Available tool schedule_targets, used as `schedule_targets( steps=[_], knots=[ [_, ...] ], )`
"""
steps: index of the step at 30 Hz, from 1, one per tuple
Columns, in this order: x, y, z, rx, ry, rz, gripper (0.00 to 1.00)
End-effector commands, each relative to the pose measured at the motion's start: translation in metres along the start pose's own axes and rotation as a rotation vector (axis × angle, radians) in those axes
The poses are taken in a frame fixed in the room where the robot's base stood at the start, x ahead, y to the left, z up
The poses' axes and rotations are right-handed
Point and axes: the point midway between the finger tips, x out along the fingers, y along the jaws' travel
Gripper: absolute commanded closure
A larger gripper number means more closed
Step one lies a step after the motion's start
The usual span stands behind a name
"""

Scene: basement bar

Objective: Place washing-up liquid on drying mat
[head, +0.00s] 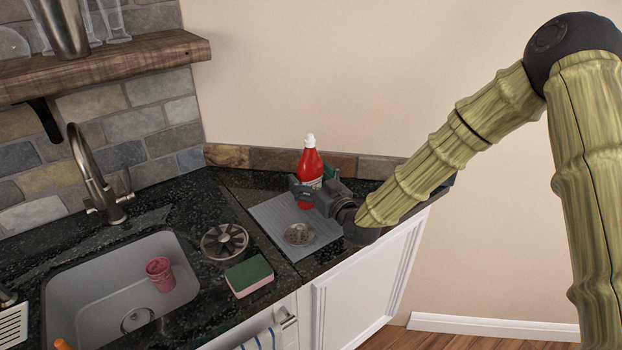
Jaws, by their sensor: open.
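The washing-up liquid is a red bottle with a white cap (311,165). It stands upright at the back right part of the grey drying mat (270,216), on the dark counter. My gripper (308,189) is at the bottle's lower part, with its dark fingers open around or just in front of it. I cannot tell whether the fingers touch the bottle. The gripper hides part of the bottle's lower body, and a little red shows below it.
A round metal strainer (300,234) lies on the mat's front part. A dark slotted round piece (224,241) and a green sponge (249,275) lie left of the mat. The sink (110,290) holds a pink cup (160,274). A tap (92,175) and wooden shelf (100,66) are at left.

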Motion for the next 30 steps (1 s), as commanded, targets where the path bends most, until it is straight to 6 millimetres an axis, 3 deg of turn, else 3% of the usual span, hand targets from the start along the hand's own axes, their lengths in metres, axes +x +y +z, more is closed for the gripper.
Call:
schedule_targets(
  steps=[10,24,30],
  knots=[
    [-0.007,0.000,-0.001,0.001,-0.001,0.000,0.11],
    [-0.088,0.000,-0.001,0.000,0.000,0.001,0.11],
    [-0.112,0.000,-0.002,0.000,0.000,0.001,0.11]
  ],
)
